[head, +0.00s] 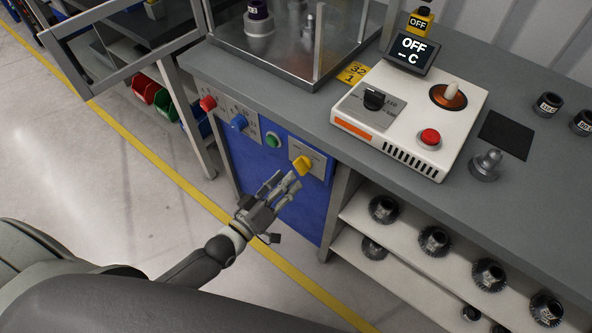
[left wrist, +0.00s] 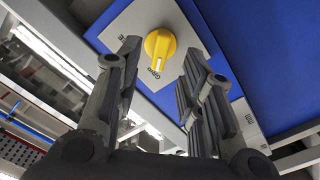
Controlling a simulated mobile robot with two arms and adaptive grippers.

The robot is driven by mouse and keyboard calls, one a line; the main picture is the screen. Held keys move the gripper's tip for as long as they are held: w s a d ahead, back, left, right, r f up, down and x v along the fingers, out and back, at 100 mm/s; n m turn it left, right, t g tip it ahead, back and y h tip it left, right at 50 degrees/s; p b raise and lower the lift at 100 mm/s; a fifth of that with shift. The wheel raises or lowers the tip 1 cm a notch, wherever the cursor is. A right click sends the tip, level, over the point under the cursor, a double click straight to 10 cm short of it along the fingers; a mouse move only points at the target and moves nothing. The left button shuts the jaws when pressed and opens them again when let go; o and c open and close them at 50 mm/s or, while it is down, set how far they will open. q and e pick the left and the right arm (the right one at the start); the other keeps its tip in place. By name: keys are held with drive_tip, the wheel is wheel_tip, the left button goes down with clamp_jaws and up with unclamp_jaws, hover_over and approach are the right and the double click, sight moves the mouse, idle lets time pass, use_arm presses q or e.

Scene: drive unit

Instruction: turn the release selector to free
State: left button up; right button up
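The yellow selector knob (head: 302,165) sits on a pale plate at the right end of the blue front panel under the bench; I take it as the release selector. My left gripper (head: 284,183) is open just in front of the knob. In the left wrist view its fingers (left wrist: 163,58) spread to either side, with no clear contact. My right gripper is not in view.
Left along the panel are a green button (head: 272,139), a blue knob (head: 239,122) and a red knob (head: 208,103). Above stands a white control box (head: 415,118) with a display reading "OFF -C". Shelves with dark gears are at right; a cage door frame is at left.

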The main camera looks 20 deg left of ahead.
sight(298, 170)
use_arm(q)
drive_tip(key=x, duration=0.3)
drive_tip(key=shift+w+d, duration=0.15)
drive_tip(key=shift+w, duration=0.2)
drive_tip(key=shift+w+d, duration=0.15)
drive_tip(key=shift+w, duration=0.3)
drive_tip(key=shift+c, duration=0.4)
drive_tip(key=c, duration=0.5)
clamp_jaws()
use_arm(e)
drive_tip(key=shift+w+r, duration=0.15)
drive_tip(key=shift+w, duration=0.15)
